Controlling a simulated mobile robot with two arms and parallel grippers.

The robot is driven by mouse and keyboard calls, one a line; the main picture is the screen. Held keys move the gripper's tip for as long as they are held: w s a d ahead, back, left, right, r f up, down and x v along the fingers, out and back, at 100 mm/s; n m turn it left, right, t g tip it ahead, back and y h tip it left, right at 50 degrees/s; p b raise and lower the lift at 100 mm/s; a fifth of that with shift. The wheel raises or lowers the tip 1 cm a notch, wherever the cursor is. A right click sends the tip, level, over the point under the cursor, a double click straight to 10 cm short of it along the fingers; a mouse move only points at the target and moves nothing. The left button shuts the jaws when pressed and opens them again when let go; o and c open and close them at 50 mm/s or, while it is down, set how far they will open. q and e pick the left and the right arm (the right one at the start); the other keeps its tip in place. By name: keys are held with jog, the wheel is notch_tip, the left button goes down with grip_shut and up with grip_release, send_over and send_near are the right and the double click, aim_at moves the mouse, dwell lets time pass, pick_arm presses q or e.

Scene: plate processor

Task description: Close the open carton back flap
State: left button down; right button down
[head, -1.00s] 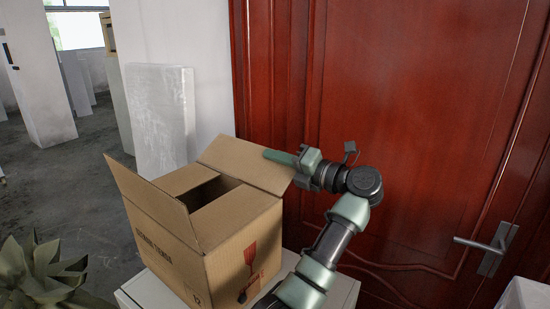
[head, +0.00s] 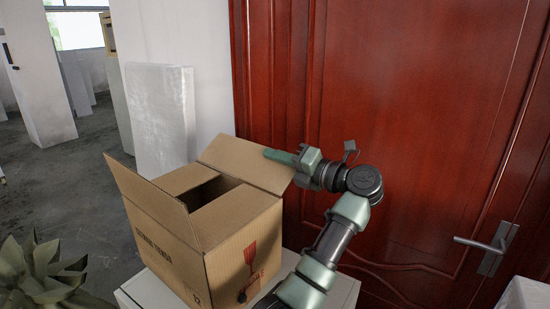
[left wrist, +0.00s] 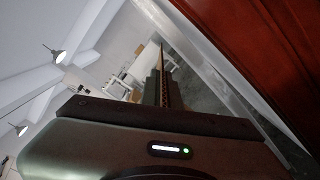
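The brown cardboard carton (head: 190,262) stands with its top partly open, a dark gap in the middle. Its back flap (head: 245,162) stands up and leans outward on the door side. The opposite flap (head: 148,193) is also raised, on the left. Two shorter flaps, at the far end (head: 185,179) and the near end (head: 235,212), lie folded inward. My left gripper (head: 278,156) is at the upper right edge of the back flap; contact is unclear. My right gripper is out of view.
The carton sits on a white cabinet (head: 340,292). A red wooden door (head: 410,110) with a metal handle (head: 480,244) stands close behind my left arm. A white slab (head: 160,115) leans behind the carton. A spiky plant (head: 45,275) is at lower left.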

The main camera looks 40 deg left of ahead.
pick_arm(q)
jog(key=shift+s+n+b, duration=0.1)
jog(key=shift+n+b, duration=0.3)
jog(key=shift+b, duration=0.25)
jog(key=s+r+n+b, duration=0.1)
jog(key=b, duration=0.1)
jog(key=n+b, duration=0.2)
jog(key=b, duration=0.1)
jog(key=shift+s+d+r, duration=0.1)
jog(key=shift+s+r, duration=0.25)
jog(key=shift+s, duration=0.05)
jog(key=shift+s+r+n+b, duration=0.45)
jog(key=shift+s+n+b, duration=0.1)
jog(key=shift+n+b, duration=0.5)
jog(key=shift+s+r+n+b, duration=0.35)
jog(key=shift+n+b, duration=0.2)
jog(key=c, duration=1.6)
grip_release()
jog(key=shift+c, duration=0.2)
jog(key=shift+r, duration=0.1)
jog(key=d+b, duration=0.1)
jog(key=d, duration=0.6)
jog(key=shift+d, duration=0.4)
